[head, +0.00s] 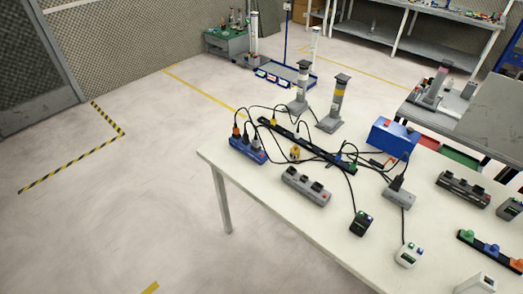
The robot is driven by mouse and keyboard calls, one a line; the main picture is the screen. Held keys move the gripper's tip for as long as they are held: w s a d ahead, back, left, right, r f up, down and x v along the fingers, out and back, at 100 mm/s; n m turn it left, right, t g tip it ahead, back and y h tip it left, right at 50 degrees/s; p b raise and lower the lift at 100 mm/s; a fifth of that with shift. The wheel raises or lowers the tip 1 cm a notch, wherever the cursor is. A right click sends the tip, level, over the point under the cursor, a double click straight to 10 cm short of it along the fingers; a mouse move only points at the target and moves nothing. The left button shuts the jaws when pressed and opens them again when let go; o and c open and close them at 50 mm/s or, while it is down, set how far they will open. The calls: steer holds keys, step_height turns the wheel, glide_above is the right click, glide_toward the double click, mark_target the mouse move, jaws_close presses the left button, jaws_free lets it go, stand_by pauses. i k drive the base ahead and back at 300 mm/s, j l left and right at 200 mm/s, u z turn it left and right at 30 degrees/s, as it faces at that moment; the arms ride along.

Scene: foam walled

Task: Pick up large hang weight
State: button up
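I cannot single out a large hang weight with certainty in the head view. The left post (302,82) has a dark top and pale bands. The right post (336,108) has a dark top, a yellowish band and a wider grey foot. Whether either is the hang weight I cannot tell. My gripper is not in view.
The table holds a blue power strip (248,149), a grey power strip (306,186), a blue box (392,137), a black charger (361,223) and tangled cables. A grey workbench (486,125) stands behind at right. The floor at left is clear.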

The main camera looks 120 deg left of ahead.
mark_target(295, 151)
steer(key=u, duration=3.5)
steer(key=i+j+z, duration=0.1)
steer(key=z, duration=0.4)
steer(key=i+j+z, duration=0.1)
steer(key=j+z, duration=0.15)
steer(key=z, duration=0.2)
steer(key=i+j+z, duration=0.25)
steer(key=j+z, duration=0.15)
steer(key=j, duration=0.9)
steer(key=j+z, duration=0.4)
steer(key=j, duration=1.75)
steer(key=i+j, duration=0.1)
steer(key=j, duration=0.8)
